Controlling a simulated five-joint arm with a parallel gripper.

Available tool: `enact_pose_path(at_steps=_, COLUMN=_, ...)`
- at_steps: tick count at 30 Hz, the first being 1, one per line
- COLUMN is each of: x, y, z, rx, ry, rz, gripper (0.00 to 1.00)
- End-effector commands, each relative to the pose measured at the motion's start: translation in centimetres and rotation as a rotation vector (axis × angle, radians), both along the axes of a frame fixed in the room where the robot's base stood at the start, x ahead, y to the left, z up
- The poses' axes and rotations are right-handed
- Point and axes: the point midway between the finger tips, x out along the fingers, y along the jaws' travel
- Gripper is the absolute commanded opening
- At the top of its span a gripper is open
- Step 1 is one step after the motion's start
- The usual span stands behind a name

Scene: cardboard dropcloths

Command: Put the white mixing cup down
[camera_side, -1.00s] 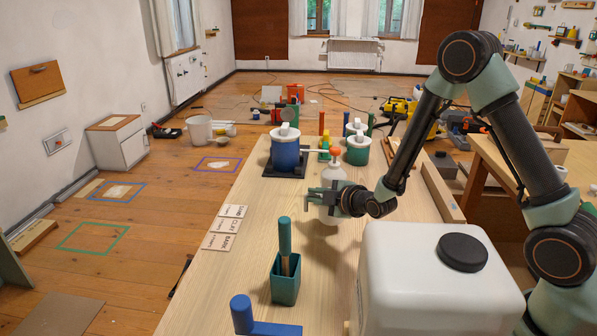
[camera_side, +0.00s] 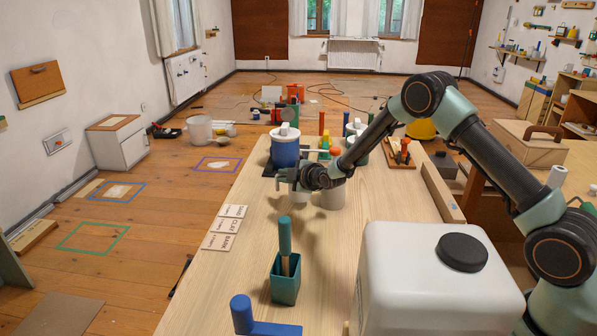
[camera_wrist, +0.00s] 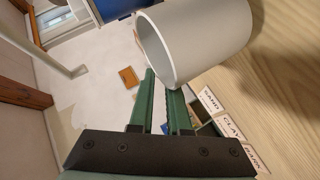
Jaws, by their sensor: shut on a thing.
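The white mixing cup (camera_wrist: 207,42) is a plain pale cylinder at my fingertips in the wrist view. Its open rim faces the lower left of that picture, and part of it covers the fingertips. My gripper (camera_wrist: 163,85) is shut on it. In the side view my gripper (camera_side: 287,178) is over the left part of the pale wooden table (camera_side: 345,235), in front of the blue tub. Pale cylindrical shapes (camera_side: 332,198) show below and behind the wrist. I cannot tell from the side view whether the held cup touches the table.
The blue tub (camera_side: 285,153) stands on a dark pad just behind my gripper. Lettered cards (camera_side: 225,227) lie at the left edge. A green holder (camera_side: 285,282) with a brush and a large white canister (camera_side: 430,280) stand in front. The table between them has free room.

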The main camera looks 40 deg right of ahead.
Motion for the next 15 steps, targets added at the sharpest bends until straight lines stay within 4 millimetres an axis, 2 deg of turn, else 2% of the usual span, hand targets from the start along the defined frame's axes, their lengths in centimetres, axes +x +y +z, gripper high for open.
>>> enact_pose_path(at_steps=3, x=0.0, y=0.0, z=-1.7, rx=0.000, ry=0.001, rz=0.000, gripper=0.00)
enact_pose_path(at_steps=6, x=0.0, y=0.0, z=-2.5, rx=0.000, ry=0.000, rz=0.000, gripper=0.00)
enact_pose_path(at_steps=15, x=0.0, y=0.0, z=-2.7, rx=0.000, ry=-0.002, rz=0.000, gripper=0.00)
